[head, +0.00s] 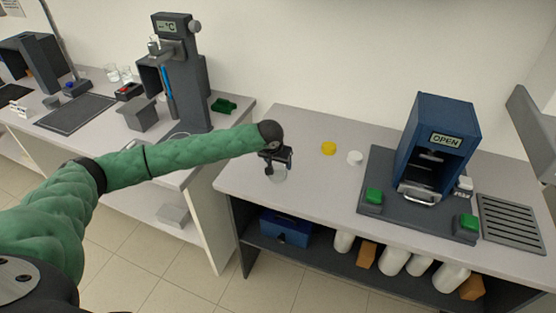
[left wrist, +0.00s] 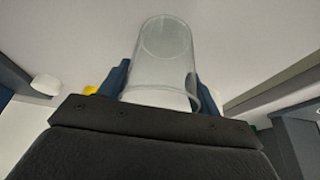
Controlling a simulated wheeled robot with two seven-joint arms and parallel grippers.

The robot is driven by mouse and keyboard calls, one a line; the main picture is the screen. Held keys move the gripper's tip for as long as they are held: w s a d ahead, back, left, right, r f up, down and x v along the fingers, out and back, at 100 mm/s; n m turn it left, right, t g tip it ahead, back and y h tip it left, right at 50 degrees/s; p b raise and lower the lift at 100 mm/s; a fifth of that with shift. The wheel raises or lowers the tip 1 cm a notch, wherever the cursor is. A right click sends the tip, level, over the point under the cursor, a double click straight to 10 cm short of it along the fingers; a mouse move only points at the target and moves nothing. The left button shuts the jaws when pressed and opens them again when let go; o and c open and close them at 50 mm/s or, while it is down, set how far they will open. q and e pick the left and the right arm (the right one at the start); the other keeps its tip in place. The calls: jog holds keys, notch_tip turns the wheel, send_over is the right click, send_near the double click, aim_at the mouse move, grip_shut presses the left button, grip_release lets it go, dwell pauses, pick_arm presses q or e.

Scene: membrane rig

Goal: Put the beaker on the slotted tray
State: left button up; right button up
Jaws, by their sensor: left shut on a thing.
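The clear beaker (head: 279,174) is at the left part of the right-hand bench. It also shows in the left wrist view (left wrist: 164,55), between the two fingers. My left gripper (head: 276,160) is shut on the beaker; in the head view I cannot tell whether the beaker's base touches the bench. The slotted tray (head: 511,222) is a dark grey tray with several slots at the right end of the same bench, and it looks empty. My right gripper is not in view.
A blue press marked OPEN (head: 437,149) stands on a dark base with green buttons (head: 374,196), between the beaker and the tray. A yellow disc (head: 329,148) and a white disc (head: 354,158) lie behind. The bench front is clear left of the base.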

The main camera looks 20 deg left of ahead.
pick_arm(q)
jog(key=shift+f, duration=0.15)
jog(key=o, duration=1)
